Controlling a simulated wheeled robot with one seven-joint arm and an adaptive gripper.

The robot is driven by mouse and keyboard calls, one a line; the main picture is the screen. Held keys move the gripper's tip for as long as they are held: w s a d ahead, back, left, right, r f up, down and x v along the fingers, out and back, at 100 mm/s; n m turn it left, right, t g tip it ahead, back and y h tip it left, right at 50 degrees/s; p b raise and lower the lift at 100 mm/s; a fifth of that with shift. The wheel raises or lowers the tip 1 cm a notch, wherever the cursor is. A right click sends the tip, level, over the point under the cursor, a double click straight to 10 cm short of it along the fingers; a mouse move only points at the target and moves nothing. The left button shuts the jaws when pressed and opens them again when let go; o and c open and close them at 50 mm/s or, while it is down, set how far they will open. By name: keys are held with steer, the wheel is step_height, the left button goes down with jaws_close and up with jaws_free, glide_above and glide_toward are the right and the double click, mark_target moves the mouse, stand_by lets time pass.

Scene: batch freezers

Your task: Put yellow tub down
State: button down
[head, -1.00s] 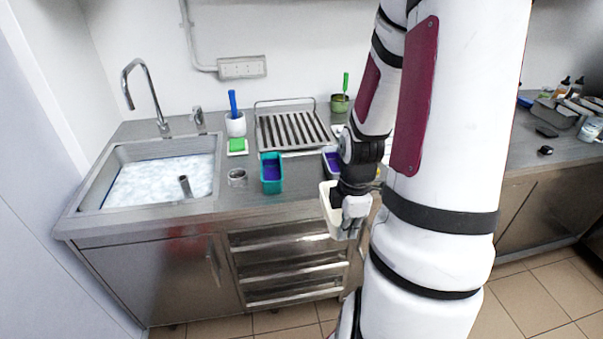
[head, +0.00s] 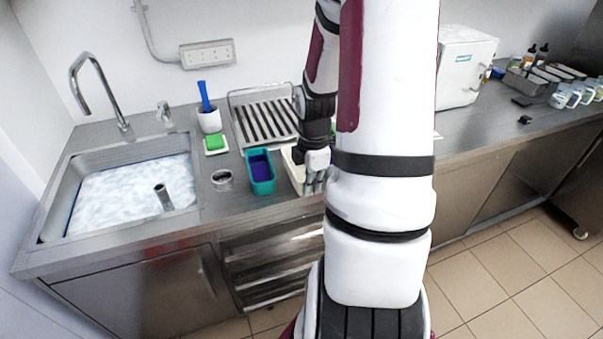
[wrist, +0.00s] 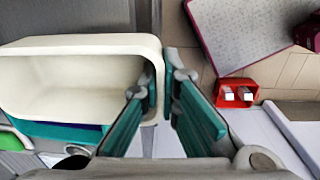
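The pale cream-yellow tub (head: 291,167) is at the counter's front, right of a teal tub with purple contents (head: 260,168). My arm and gripper hide part of it in the head view. In the wrist view the yellow tub (wrist: 70,84) is empty inside. My gripper (wrist: 160,108) straddles its right-hand wall, one teal-padded finger inside and one outside, and is shut on it. In the head view my gripper (head: 315,184) is at the tub's right side. I cannot tell whether the tub's base touches the counter.
Left of the teal tub are a metal ring (head: 222,180), a green sponge (head: 215,142) and a sink (head: 190,203) with foamy water. A slatted rack (head: 267,121) stands behind. A white machine (head: 464,68) is at the right, with bare counter (head: 475,128) in front of it.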

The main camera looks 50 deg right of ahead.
mark_target(305, 173)
steer(key=w+d, duration=0.5)
steer(key=w, duration=0.1)
steer(key=shift+w+d+f, duration=0.2)
steer(key=shift+d+f, duration=0.2)
steer(key=shift+f, duration=1.75)
steer(key=c, duration=1.8)
jaws_free()
steer(key=shift+f, duration=0.1)
